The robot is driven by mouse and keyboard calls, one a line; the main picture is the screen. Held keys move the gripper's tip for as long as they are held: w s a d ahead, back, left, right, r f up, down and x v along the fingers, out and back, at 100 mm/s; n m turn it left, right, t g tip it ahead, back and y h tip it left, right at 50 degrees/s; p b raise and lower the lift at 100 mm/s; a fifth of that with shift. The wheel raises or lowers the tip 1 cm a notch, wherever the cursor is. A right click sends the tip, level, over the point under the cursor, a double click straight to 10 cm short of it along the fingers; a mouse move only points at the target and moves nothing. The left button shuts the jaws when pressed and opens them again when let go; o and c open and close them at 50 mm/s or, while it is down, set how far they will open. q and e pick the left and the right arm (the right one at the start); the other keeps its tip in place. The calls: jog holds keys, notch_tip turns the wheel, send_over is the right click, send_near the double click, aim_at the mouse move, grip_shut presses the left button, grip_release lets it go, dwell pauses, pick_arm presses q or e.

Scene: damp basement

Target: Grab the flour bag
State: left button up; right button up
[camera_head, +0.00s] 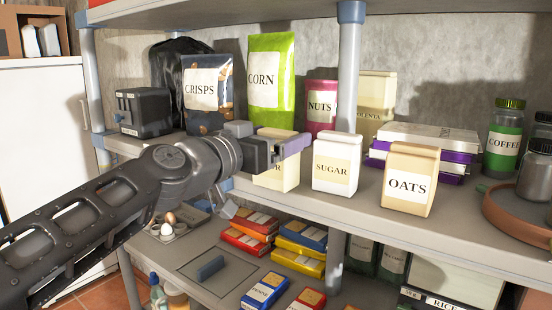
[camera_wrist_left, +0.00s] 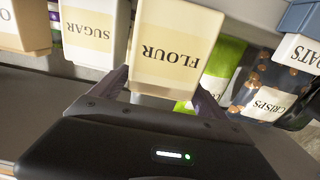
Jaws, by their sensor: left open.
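In the left wrist view, which is upside down, the flour bag (camera_wrist_left: 172,50) reads FLOUR in full. My left gripper (camera_wrist_left: 163,92) is open, its two fingers to either side of the bag's upper end. I cannot tell whether a finger touches it. My right gripper is not in view.
The sugar bag (camera_head: 336,165) stands close to the right of the flour, then the oats bag (camera_head: 409,182). Crisps (camera_head: 206,98), corn (camera_head: 270,75) and nuts (camera_head: 321,112) bags stand behind. A shelf post (camera_head: 347,75) rises behind the sugar. Colourful packets (camera_head: 300,245) lie below.

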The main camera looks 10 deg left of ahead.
pick_arm(q)
jog(key=c, duration=1.6)
jog(key=shift+r, duration=0.1)
notch_tip(320, 180, up, 18)
jog(key=p, duration=0.8)
